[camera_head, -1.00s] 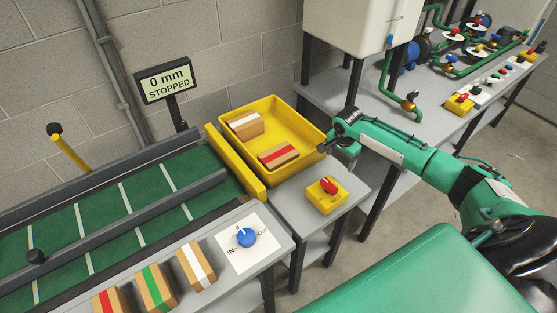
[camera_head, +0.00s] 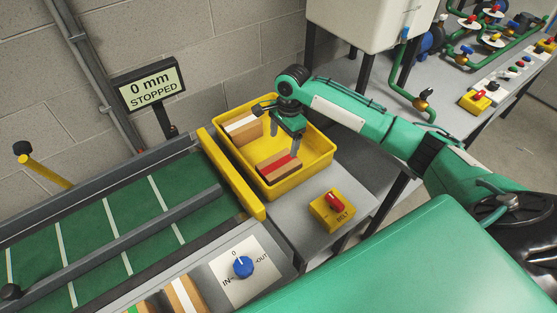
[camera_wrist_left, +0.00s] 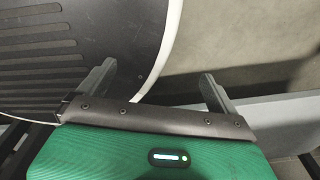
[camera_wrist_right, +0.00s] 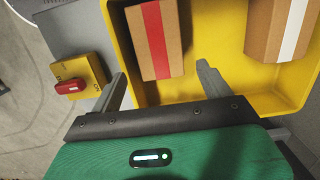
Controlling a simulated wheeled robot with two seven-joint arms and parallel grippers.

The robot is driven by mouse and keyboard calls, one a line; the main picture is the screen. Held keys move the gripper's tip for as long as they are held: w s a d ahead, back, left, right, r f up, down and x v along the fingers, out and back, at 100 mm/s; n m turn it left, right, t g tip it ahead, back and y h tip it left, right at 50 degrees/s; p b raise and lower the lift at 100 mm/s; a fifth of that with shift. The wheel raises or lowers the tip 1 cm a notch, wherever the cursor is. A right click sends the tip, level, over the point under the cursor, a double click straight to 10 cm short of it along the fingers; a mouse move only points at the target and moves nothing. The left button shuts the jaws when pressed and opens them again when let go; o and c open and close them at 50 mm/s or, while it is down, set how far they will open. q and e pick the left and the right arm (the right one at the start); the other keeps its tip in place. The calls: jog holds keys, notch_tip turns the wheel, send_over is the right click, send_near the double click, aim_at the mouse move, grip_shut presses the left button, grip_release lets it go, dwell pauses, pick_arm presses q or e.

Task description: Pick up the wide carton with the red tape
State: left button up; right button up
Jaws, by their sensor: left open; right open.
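The wide carton with the red tape (camera_head: 278,168) lies flat in the yellow bin (camera_head: 325,160), near its front edge. It also shows in the right wrist view (camera_wrist_right: 155,42), ahead of the fingers. My right gripper (camera_head: 288,145) points down over the bin, open and empty, above and just behind the carton in the head view. In the right wrist view its fingers (camera_wrist_right: 162,85) stand apart with nothing between them. My left gripper (camera_wrist_left: 158,80) is open and empty in its wrist view; it is outside the head view.
A white-taped carton (camera_head: 243,128) sits in the bin's back left. A yellow belt switch box (camera_head: 332,209) stands on the table in front of the bin. A yellow bar (camera_head: 230,172) and the green conveyor (camera_head: 120,225) lie to the left. The display (camera_head: 151,87) reads 0 mm, STOPPED.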

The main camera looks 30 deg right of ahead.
aim_at(279, 163)
jog(key=f, duration=0.2)
jog(key=a+f, duration=0.1)
jog(key=f, duration=0.4)
jog(key=shift+s+a+f, duration=0.15)
jog(key=shift+s+f, duration=0.05)
jog(key=shift+f, duration=0.1)
jog(key=shift+f+p, duration=0.4)
jog(key=shift+f, duration=0.1)
jog(key=f, duration=0.3)
jog(key=shift+s+a+f+p, duration=0.1)
jog(key=shift+a+f+p, duration=0.2)
jog(key=shift+a, duration=0.1)
jog(key=shift+f, duration=0.4)
jog(key=shift+c, duration=0.2)
jog(key=c, duration=0.7)
pick_arm(q)
jog(key=shift+s+a+r, duration=0.15)
jog(key=shift+s+r, duration=0.4)
jog(key=shift+r, duration=0.15)
pick_arm(e)
jog(key=shift+c, duration=0.8)
jog(key=shift+r, duration=0.15)
